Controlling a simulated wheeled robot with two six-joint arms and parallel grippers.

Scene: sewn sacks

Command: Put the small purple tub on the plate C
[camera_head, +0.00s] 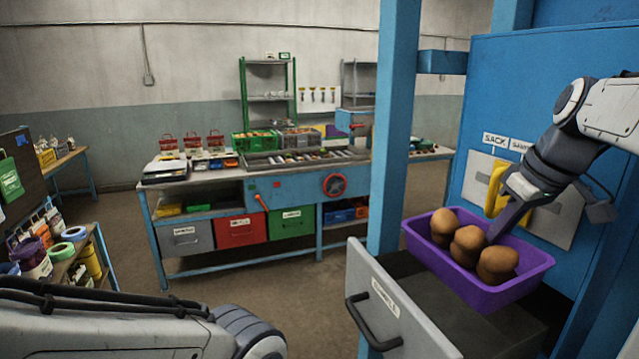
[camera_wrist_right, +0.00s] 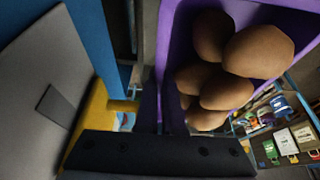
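The small purple tub (camera_head: 487,298) is at the right of the head view, tilted, above an open grey drawer. Several round brown things (camera_head: 468,240) lie in it. My right gripper (camera_head: 494,232) reaches down at the tub's far rim, with a dark finger inside the tub. In the right wrist view, the tub's purple wall (camera_wrist_right: 176,30) lies right against the dark fingers. I cannot make out a plate marked C. My left gripper is out of view; only my left arm shows at bottom left.
The open drawer (camera_head: 392,306) has a dark handle in front. A blue post (camera_head: 392,120) stands left of the tub. A blue cabinet (camera_head: 560,80) with a yellow part (camera_head: 496,188) stands close behind my right gripper. A workbench (camera_head: 300,185) with crates is farther back; floor before it is clear.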

